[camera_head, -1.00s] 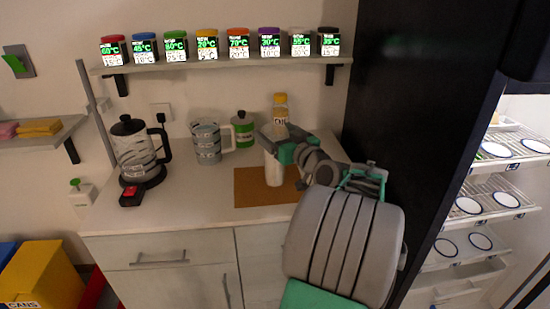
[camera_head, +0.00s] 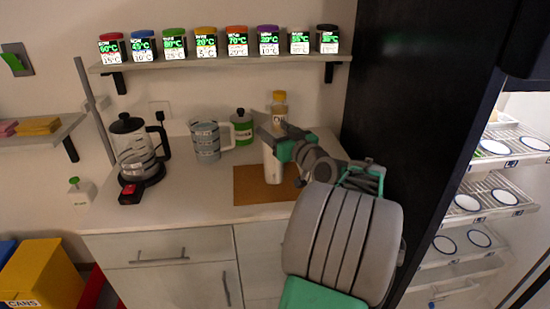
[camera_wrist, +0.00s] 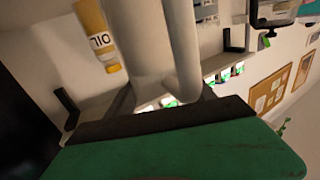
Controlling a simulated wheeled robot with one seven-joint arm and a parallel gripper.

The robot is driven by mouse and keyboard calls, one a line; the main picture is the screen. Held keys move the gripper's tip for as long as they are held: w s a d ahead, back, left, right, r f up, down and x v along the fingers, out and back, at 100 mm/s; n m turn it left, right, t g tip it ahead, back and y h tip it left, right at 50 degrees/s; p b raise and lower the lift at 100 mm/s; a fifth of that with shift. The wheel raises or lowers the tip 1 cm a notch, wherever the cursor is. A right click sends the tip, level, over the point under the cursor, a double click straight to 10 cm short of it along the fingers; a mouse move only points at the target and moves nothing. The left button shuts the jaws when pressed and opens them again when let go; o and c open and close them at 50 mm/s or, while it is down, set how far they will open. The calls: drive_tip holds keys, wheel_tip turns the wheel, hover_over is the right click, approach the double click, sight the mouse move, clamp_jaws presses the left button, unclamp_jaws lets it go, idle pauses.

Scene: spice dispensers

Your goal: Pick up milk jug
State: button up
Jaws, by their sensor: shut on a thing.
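The milk jug (camera_head: 272,169) is a plain white, tall vessel over the brown mat (camera_head: 245,188) on the counter. It looks upright; I cannot tell whether its base touches the mat. My gripper (camera_head: 268,141) is shut on its upper part, and the fingers hide some of it. In the wrist view the jug (camera_wrist: 138,40) rises just beyond my gripper (camera_wrist: 165,112), with its handle on the right side.
An oil bottle (camera_head: 279,101) stands close behind the jug. A shelf (camera_head: 215,63) with several spice dispensers is above. A dark panel (camera_head: 400,80) bounds the right.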

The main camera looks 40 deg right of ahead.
clamp_jaws()
drive_tip(key=shift+r, duration=0.1)
drive_tip(key=shift+r, duration=0.15)
